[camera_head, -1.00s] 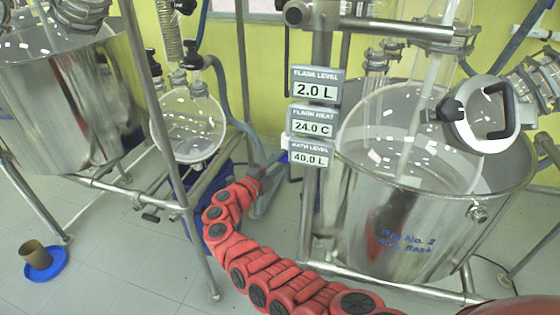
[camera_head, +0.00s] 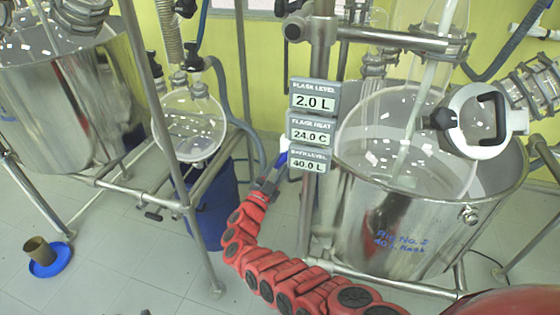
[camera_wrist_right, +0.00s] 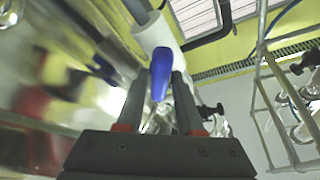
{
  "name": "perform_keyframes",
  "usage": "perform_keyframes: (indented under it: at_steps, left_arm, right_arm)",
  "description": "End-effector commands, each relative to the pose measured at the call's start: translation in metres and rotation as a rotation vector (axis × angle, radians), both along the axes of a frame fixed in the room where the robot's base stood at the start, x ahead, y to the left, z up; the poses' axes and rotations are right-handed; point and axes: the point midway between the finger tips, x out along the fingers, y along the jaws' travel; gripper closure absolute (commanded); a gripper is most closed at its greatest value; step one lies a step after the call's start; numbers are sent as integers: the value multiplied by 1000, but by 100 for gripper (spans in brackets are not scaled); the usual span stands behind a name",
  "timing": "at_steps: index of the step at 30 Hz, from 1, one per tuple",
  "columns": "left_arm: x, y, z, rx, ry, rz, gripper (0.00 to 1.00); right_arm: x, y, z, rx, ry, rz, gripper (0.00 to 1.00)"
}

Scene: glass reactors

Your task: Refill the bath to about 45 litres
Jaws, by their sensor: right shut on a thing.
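The steel bath (camera_head: 440,235) stands at the right with a glass flask (camera_head: 375,150) inside it. Blue handwriting marks its wall. The bath level display (camera_head: 308,160) reads 40.0 L. A blue handle (camera_head: 282,159) shows just left of the displays, on a white pipe. My right gripper (camera_head: 272,179) is at this handle. In the right wrist view, its two fingers (camera_wrist_right: 158,98) stand on either side of the blue handle (camera_wrist_right: 160,80), shut on it, with the white pipe (camera_wrist_right: 160,32) just beyond. My left gripper is not in view.
The flask level display (camera_head: 314,98) reads 2.0 L and the flask heat display (camera_head: 311,131) 24.0 C. A second steel bath (camera_head: 70,110) stands at the left. A blue bin (camera_head: 215,205) is behind my right arm. A brown cup (camera_head: 38,250) stands on a blue dish on the floor.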

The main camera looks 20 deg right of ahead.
Motion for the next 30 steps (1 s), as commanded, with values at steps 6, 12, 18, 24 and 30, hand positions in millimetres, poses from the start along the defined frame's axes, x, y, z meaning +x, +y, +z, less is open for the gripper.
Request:
perform_keyframes:
  at_steps: [6,12,18,24,30]
  left_arm:
    - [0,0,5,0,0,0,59]
    - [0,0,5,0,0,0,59]
    - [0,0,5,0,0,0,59]
    - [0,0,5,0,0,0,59]
    - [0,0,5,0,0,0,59]
  right_arm:
    - [-1,1,-2,-43,35,2,100]
    - [-1,1,-3,-52,42,2,100]
    - [-1,1,-3,-52,42,2,100]
    - [0,1,-3,-52,41,2,43]
    - [0,0,-2,-52,39,1,43]
